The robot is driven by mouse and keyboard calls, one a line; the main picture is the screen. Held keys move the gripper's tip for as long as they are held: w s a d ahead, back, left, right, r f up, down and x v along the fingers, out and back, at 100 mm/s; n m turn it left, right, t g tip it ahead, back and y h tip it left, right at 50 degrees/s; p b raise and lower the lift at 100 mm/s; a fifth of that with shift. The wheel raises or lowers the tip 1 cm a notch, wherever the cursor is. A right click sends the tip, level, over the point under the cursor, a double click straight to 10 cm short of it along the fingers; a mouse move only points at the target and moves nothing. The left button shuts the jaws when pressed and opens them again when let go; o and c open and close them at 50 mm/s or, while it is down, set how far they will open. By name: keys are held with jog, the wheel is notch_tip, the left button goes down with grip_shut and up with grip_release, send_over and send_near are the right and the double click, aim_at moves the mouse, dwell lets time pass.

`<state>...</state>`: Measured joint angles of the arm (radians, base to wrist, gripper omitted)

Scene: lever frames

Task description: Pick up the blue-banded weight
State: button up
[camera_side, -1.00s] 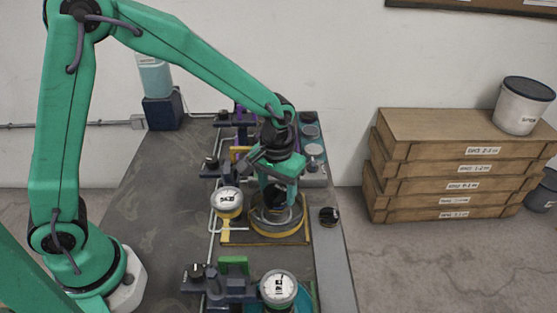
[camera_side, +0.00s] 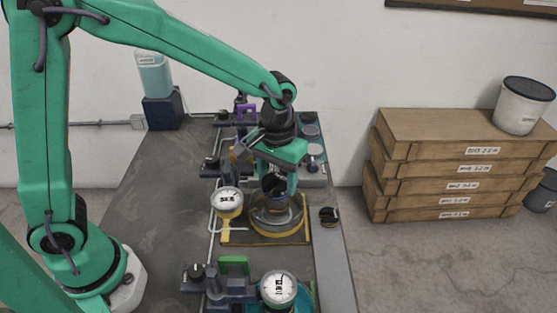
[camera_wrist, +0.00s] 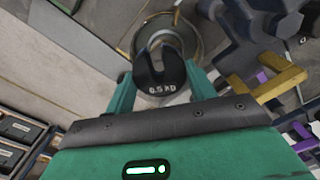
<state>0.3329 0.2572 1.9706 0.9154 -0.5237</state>
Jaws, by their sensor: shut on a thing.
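My gripper (camera_wrist: 161,88) is shut on a dark slotted weight (camera_wrist: 158,72) marked 0.5 KG in the wrist view. The weight sits between the two green fingers, with its slot facing up in that picture. In the side view my gripper (camera_side: 277,186) is above a round pan (camera_side: 275,227) with a yellow rim, and the weight is mostly hidden by the fingers.
A pressure gauge (camera_side: 228,200) stands just left of the pan, and another gauge (camera_side: 279,289) is at the front. A small dark weight (camera_side: 329,216) lies right of the pan. Wooden boxes (camera_side: 455,165) are off to the right.

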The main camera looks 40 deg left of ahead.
jog(key=s+d+r, duration=0.6)
jog(key=s, duration=0.1)
jog(key=shift+s+d, duration=0.2)
jog(key=shift+d, duration=0.15)
dwell(0.4)
